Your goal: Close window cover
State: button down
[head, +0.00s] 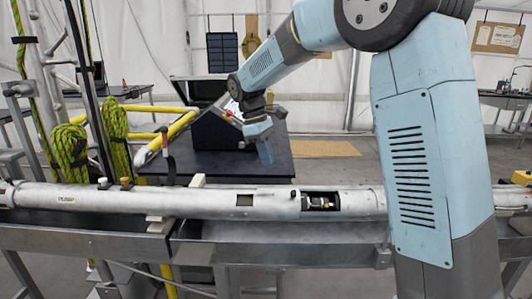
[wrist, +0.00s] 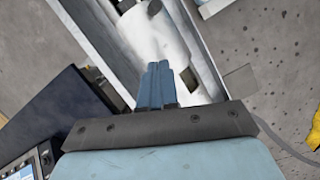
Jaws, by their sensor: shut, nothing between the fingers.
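A long silver tube (head: 270,200) lies level across the metal stand in the head view. A dark window opening (head: 321,201) in its right part is uncovered and shows small metal parts inside. A small dark knob sits at the window's left edge; I cannot clearly make out the window cover. A smaller square opening (head: 244,200) lies to the left. My gripper (head: 266,157) is shut and empty, pointing down above and behind the tube, left of the window. In the wrist view, the blue fingers (wrist: 158,68) are together, over part of the pale tube (wrist: 145,35).
Green rope coils (head: 70,148) hang at far left. The metal trough (head: 280,230) runs below the tube. Space above the window looks clear.

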send_near(284, 196)
jog(key=f, duration=0.1)
jog(key=a+f, duration=0.1)
jog(key=f, duration=0.1)
jog(key=shift+w+f, duration=0.2)
jog(key=shift+f, duration=0.1)
jog(key=shift+s+d+f, duration=0.1)
jog(key=shift+s+d, duration=0.15)
jog(key=shift+d, duration=0.3)
jog(key=shift+s+d+f, duration=0.1)
jog(key=shift+s+d, duration=0.15)
jog(key=shift+d, duration=0.3)
jog(key=shift+s+d+f, duration=0.15)
jog(key=shift+s+d, duration=0.1)
jog(key=shift+d, duration=0.45)
